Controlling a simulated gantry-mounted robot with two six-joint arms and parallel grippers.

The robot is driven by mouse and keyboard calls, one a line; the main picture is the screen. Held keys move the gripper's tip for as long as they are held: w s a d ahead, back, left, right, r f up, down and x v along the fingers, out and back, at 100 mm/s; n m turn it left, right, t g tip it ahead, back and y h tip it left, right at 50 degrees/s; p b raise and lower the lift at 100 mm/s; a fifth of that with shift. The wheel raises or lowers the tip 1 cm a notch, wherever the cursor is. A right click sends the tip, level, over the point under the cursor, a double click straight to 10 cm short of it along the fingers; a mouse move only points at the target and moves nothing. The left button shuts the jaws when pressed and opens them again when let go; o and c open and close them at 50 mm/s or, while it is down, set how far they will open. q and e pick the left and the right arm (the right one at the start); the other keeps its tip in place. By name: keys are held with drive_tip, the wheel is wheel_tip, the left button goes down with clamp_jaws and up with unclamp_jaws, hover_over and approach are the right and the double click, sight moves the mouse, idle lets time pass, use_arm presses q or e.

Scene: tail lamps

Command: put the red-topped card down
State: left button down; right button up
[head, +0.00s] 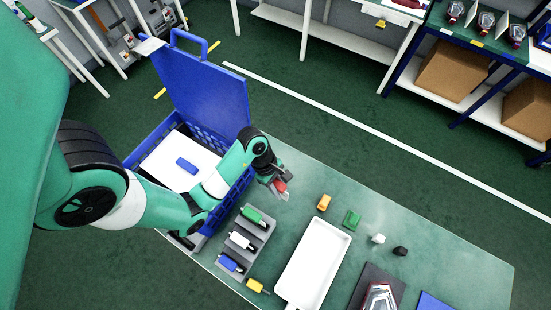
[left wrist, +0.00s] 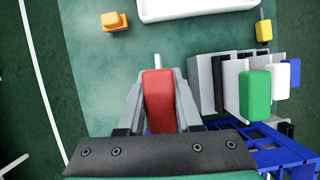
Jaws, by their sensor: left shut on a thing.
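The red-topped card (head: 281,186) is held between the fingers of my left gripper (head: 275,187), above the green table beside the rack. In the left wrist view the card's red top (left wrist: 159,100) fills the gap between the fingers, and a thin pale tip sticks out past it. The grey slotted rack (head: 236,250) stands on the table below and left of the gripper in the head view. It holds a green-topped (head: 252,214), a white-topped (head: 241,240) and a blue-topped card (head: 231,263). In the wrist view the rack (left wrist: 206,82) is right of the gripper, apart from the card. My right gripper is not visible.
A yellow-topped piece (head: 257,286) lies beside the rack. A white tray (head: 316,256) is right of it. Orange (head: 324,202), green (head: 351,219), white (head: 378,238) and black (head: 400,250) pieces lie beyond. An open blue crate (head: 233,194) stands behind.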

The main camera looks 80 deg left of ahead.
use_arm(q)
drive_tip(key=shift+n, duration=0.4)
drive_tip(key=w+a+f+b, duration=0.2)
drive_tip(key=w+f+b, duration=0.1)
drive_tip(key=f, duration=0.2)
drive_tip(key=w+a+f+b, duration=0.3)
drive_tip(key=f, duration=0.2)
drive_tip(key=w+a+f+b, duration=0.3)
drive_tip(key=f+b, duration=0.1)
drive_tip(key=f, duration=0.1)
drive_tip(key=shift+w, duration=0.2)
drive_tip(key=shift+r, duration=0.1)
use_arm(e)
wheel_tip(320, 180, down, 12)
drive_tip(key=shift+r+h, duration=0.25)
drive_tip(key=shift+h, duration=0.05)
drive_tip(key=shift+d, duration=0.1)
use_arm(q)
drive_tip(key=c, duration=0.6)
unclamp_jaws()
